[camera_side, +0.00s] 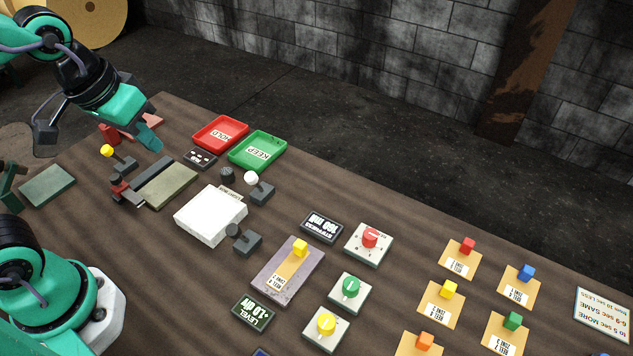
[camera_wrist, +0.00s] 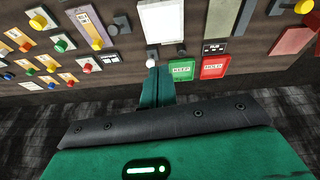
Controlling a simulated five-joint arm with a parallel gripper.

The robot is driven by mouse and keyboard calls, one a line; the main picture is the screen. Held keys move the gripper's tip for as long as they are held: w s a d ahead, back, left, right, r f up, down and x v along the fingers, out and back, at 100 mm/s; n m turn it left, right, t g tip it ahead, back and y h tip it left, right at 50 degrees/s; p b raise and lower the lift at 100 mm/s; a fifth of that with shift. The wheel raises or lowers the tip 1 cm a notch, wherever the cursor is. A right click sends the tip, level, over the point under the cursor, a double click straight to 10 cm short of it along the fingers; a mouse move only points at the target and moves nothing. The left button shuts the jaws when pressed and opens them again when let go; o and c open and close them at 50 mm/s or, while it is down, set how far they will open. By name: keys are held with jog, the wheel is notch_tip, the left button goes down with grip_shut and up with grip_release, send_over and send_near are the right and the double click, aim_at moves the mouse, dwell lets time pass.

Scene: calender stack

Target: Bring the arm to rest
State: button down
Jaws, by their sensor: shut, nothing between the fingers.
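My gripper (camera_side: 150,138) is at the upper left of the side view, pointing down over the back left part of the table (camera_side: 345,200). Its teal fingers are shut with nothing between them. It looks to be above the surface, though the exact height is hard to tell. In the wrist view the closed fingers (camera_wrist: 157,78) show at the middle, against the table with its white knob and trays beyond. Nothing is held.
A red HOLD tray (camera_side: 220,134) and a green KEEP tray (camera_side: 257,151) stand right of my gripper. A red block (camera_side: 110,134) and a yellow-knobbed lever (camera_side: 107,151) are close by. A white block (camera_side: 211,215), dials and cards with coloured cubes spread rightward.

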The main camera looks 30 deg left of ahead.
jog(key=shift+m+t+y, duration=0.3)
jog(key=shift+m+t, duration=0.1)
jog(key=shift+t, duration=0.5)
jog(key=a, duration=0.1)
jog(key=s+a, duration=0.1)
jog(key=s+a+r, duration=0.1)
jog(key=shift+a, duration=0.4)
